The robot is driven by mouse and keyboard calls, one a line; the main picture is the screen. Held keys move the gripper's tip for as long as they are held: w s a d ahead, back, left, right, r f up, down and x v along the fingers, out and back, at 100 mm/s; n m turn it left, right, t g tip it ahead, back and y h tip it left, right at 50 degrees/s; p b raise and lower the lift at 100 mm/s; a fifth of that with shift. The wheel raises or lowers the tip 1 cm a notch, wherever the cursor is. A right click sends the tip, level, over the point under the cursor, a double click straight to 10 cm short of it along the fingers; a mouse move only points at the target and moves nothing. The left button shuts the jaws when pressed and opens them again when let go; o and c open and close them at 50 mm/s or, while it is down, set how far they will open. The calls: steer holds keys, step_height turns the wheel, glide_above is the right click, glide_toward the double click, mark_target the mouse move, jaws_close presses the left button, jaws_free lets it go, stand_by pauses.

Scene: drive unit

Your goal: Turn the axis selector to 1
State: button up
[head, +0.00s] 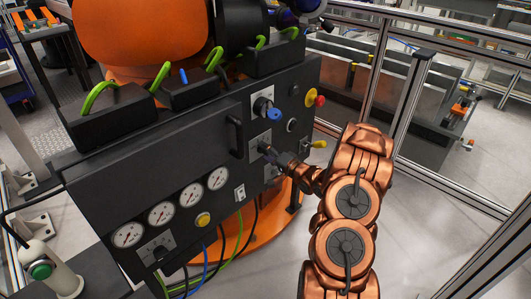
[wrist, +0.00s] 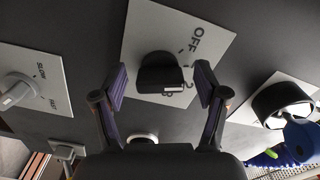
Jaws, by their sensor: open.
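The axis selector is a black knob (wrist: 160,75) on a white plate (wrist: 145,35) marked OFF, with small numbers partly hidden by the knob. A white mark shows on the knob's lower edge in the wrist view; I cannot tell which number it points to. My gripper (wrist: 161,86) is open, with one finger on each side of the knob and a gap to both. In the head view my gripper (head: 273,155) is close in front of the plate (head: 259,142) and hides most of the knob.
A SLOW/FAST knob (wrist: 18,88) is left of the selector in the wrist view, and a round switch with a blue handle (wrist: 300,132) is right. In the head view, a yellow-and-red button (head: 314,98), a handle (head: 235,135) and gauges (head: 161,212) share the panel.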

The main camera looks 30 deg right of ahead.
steer(key=v, duration=1.2)
steer(key=shift+w, duration=0.2)
stand_by(0.4)
